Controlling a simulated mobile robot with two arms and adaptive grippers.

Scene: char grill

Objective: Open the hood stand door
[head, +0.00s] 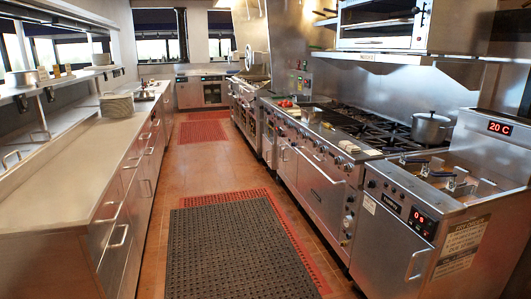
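I cannot tell for certain which unit is the hood stand. A steel cooking line runs along the right side, with several closed doors. The nearest unit is a fryer (484,197) with a closed front door (385,250) and a vertical handle (417,266). Left of it, a range has a wide closed oven door (322,195). Further along is a narrower closed door (286,160). A tall steel hood (251,35) rises over the far part of the line. Neither of my grippers is in view.
A black mat (235,250) and red mats (204,131) lie in the clear aisle. A pot (431,128) stands on the range.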

